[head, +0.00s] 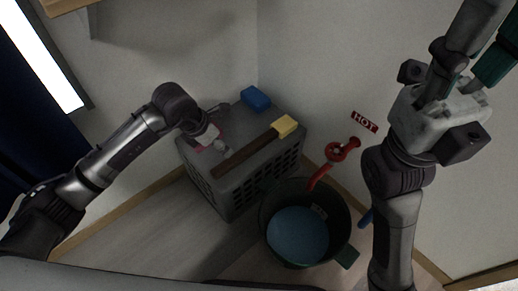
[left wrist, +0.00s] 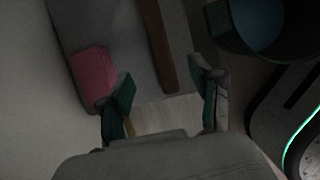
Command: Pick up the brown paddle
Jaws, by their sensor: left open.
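The brown paddle (head: 245,155) is a long flat bar lying diagonally across the top of a grey crate (head: 235,195). A yellow block (head: 284,125) is at its upper right end. In the left wrist view the paddle (left wrist: 158,45) runs down from the top edge, beyond my fingers. My left gripper (head: 217,130) is over the crate's left part, left of the paddle. Its fingers (left wrist: 167,98) are apart with nothing between them. My right gripper (head: 500,50) is high at the right, partly cut off by the frame, so its opening cannot be judged.
A pink block (head: 208,134) lies on the crate, partly hidden by my left gripper; it shows in the left wrist view (left wrist: 90,75). A blue block (head: 255,98) sits at the crate's back. A dark bucket (head: 335,228) and a red valve (head: 343,150) are at its right.

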